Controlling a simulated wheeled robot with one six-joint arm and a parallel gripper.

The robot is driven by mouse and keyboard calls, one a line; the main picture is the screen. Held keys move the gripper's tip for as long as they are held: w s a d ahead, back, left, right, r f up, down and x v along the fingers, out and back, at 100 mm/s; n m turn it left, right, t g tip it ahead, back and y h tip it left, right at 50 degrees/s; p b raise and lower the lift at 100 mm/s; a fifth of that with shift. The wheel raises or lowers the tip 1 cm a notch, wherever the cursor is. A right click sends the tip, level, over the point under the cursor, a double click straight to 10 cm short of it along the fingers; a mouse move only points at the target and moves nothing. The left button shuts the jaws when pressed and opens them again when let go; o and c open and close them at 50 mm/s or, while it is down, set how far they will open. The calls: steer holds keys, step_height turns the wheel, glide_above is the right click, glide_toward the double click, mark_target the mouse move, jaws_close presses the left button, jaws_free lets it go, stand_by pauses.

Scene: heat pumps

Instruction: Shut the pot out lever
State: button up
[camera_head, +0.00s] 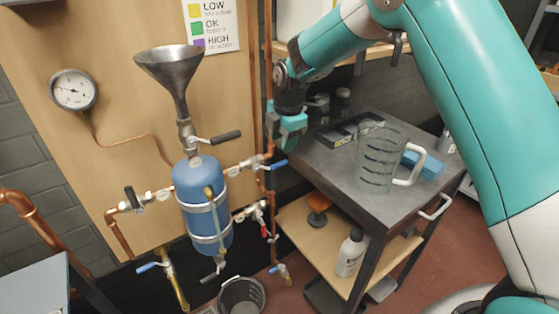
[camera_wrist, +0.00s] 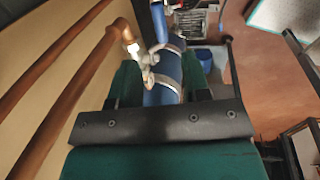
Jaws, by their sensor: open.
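The blue pot (camera_head: 203,205) is strapped upright to the wooden panel. On its right pipe a valve carries a blue-handled lever (camera_head: 278,163). On its left pipe a valve carries a black-handled lever (camera_head: 129,198). A black-handled lever (camera_head: 226,137) sits below the funnel. I cannot tell which lever is the pot out one. My teal gripper (camera_head: 287,129) is open and empty, above and right of the blue-handled lever, apart from it. In the wrist view, the blue pot (camera_wrist: 165,68) and a metal valve (camera_wrist: 146,60) show beyond the open fingers.
A grey cart (camera_head: 330,165) stands right of the panel, bearing a glass jug (camera_head: 380,160). A copper pipe (camera_head: 268,60) runs down the panel's right edge near my gripper. More levers sit low on the panel. A black bucket (camera_head: 241,296) stands below the pot.

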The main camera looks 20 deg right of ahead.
mark_target(279, 163)
steer(key=f, duration=0.2)
steer(key=w+f, duration=0.1)
steer(key=f, duration=0.5)
steer(key=shift+w+a+f+p, duration=0.15)
steer(key=shift+w+a+p, duration=0.1)
steer(key=shift+w+p, duration=0.05)
jaws_close()
